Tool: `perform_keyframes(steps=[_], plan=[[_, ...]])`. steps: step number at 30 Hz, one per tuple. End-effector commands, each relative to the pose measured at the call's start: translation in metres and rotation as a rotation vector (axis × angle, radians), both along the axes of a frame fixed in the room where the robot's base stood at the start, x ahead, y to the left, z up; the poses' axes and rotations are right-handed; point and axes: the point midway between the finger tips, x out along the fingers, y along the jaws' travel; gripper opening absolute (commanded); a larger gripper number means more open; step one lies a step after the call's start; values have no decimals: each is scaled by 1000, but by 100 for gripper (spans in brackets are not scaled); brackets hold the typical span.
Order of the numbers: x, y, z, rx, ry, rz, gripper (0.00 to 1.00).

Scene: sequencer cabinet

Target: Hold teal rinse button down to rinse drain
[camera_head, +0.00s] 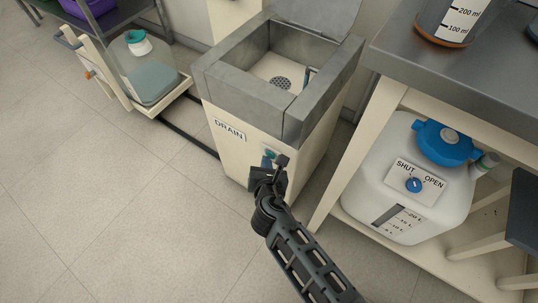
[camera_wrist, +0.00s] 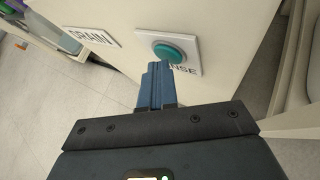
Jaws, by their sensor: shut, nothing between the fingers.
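The teal rinse button (camera_wrist: 167,48) is a round button on a white plate, on the cream front of the drain cabinet (camera_head: 230,155). The plate's label is partly hidden and shows the letters "NSE". My gripper (camera_wrist: 158,68) is shut and empty, its blue fingertips at the lower edge of the button in the wrist view. I cannot tell whether they touch it or whether the button is pressed. In the head view my gripper (camera_head: 270,162) is in front of the cabinet and the teal button (camera_head: 271,154) is partly hidden. The drain basin (camera_head: 262,65) is open on top with a round grate.
A "DRAIN" label (camera_head: 229,130) is left of the button. A table with a white jug (camera_head: 385,215) with a blue cap and SHUT/OPEN valve stands close on the right. A cart with a greenish container (camera_head: 150,78) is at the left. The floor in front is clear.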

Motion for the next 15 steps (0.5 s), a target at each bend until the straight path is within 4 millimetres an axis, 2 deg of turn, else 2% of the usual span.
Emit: perform_keyframes(steps=[8,15], plan=[[-1,0,0,0,0,-1,0],[-9,7,0,-1,0,0,0]])
